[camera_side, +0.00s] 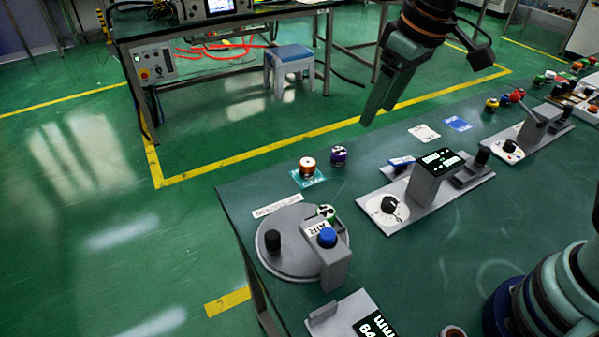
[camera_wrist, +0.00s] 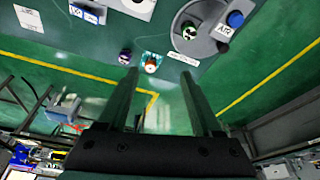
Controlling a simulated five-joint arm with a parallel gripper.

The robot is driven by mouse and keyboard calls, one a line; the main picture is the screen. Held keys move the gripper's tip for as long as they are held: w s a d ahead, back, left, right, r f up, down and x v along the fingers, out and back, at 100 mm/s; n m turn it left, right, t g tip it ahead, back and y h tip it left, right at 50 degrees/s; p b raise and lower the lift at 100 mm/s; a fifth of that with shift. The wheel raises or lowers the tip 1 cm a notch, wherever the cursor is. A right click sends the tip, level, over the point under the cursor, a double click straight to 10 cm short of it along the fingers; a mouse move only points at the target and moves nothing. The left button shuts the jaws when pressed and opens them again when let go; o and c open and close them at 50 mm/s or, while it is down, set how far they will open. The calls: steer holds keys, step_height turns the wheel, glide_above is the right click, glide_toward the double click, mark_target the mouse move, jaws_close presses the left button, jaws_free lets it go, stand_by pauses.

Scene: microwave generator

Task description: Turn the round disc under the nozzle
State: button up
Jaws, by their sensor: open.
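The grey round disc (camera_side: 291,262) lies flat near the left end of the green workbench in the side view, with a black knob (camera_side: 272,240) standing on its left part. A grey post marked AIR (camera_side: 336,262) with a blue cap (camera_side: 327,237) rises at the disc's right edge. A green and white piece (camera_side: 326,212) is beside the post; which surface it rests on is unclear. The disc also shows at the top of the wrist view (camera_wrist: 207,13). My gripper (camera_side: 376,115) is open and empty, raised behind the disc and to its right, touching nothing.
An orange-topped piece (camera_side: 308,167) on a teal card and a purple piece (camera_side: 338,156) stand behind the disc. A grey station with a display (camera_side: 434,172) and white dial is to the right. The bench between them is mostly clear.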

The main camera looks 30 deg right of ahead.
steer(key=w+a+f+n+g, duration=0.2)
steer(key=a+f, duration=0.2)
steer(key=a, duration=0.5)
steer(key=n+g+h, duration=0.1)
steer(key=n, duration=0.1)
glide_above(273, 235)
step_height(273, 235, down, 7)
step_height(273, 235, down, 11)
steer(key=shift+w+f, duration=0.1)
steer(key=shift+f, duration=0.05)
jaws_close()
stand_by(0.6)
